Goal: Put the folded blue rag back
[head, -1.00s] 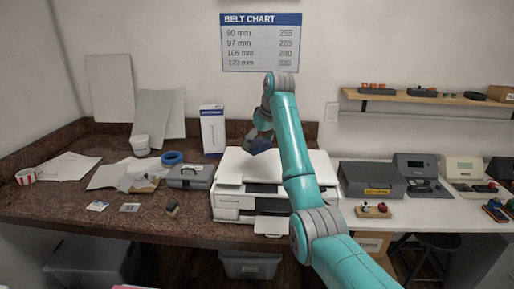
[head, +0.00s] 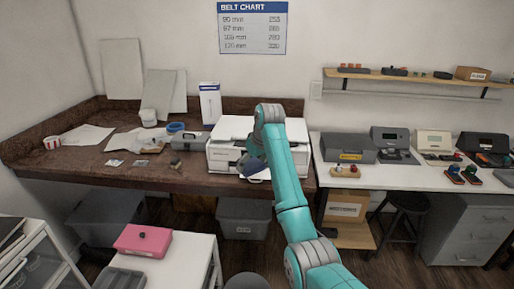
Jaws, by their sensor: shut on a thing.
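In the head view, my gripper (head: 249,158) is in front of the white printer, partly hidden behind my own teal arm. It is shut on the folded blue rag (head: 252,166), a small dark blue shape at the gripper's end. The rag is held up off the surfaces, seen against the printer's front. My arm covers the printer's right part and some of the rag's surroundings.
The white printer (head: 222,155) stands on a brown counter (head: 120,176) with papers and a grey case (head: 187,142). A white table (head: 185,265) with a pink box (head: 142,241) stands at front left. A white bench (head: 385,180) holds several devices at right.

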